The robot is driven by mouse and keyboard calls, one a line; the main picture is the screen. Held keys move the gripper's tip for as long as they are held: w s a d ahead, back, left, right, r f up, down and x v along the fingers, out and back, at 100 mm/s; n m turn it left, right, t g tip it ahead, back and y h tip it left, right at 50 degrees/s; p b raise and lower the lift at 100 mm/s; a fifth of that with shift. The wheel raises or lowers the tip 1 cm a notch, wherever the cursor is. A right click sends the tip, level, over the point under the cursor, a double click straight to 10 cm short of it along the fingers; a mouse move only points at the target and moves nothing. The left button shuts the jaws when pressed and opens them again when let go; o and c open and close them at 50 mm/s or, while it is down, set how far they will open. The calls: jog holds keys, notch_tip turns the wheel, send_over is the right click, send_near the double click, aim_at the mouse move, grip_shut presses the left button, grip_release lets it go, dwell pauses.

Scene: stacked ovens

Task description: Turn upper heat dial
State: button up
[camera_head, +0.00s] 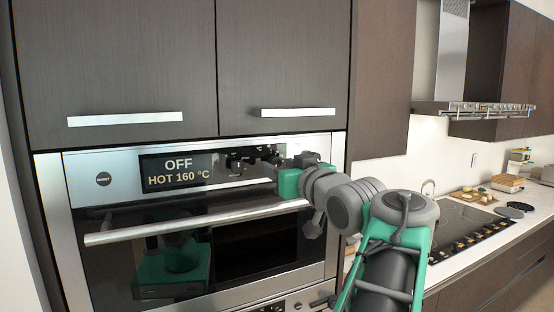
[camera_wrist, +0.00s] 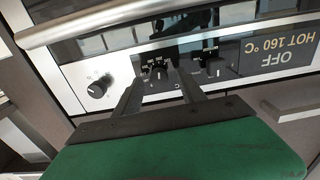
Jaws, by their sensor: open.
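The upper oven's control panel (camera_head: 220,176) has a display reading OFF and HOT 160 °C, with a row of dark dials to its right. One dial (camera_head: 236,162) is next to the display; the middle dial sits by my gripper (camera_head: 273,160). In the wrist view, turned upside down, my gripper (camera_wrist: 162,84) is open, its two fingers pointing at the middle dial (camera_wrist: 158,72), one on each side. I cannot tell whether they touch it. The dial next to the display (camera_wrist: 210,65) and a round knob (camera_wrist: 97,88) lie on either side. Which dial is the heat dial is not readable.
The oven door's long handle (camera_head: 200,222) juts out below the panel. Cabinet doors with bar handles (camera_head: 298,112) are above. A second oven's panel (camera_head: 290,303) shows at the bottom. A counter with a cooktop (camera_head: 470,219) is on the right.

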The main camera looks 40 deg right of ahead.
jog(key=shift+x, duration=0.9)
jog(key=shift+c, duration=0.2)
grip_shut()
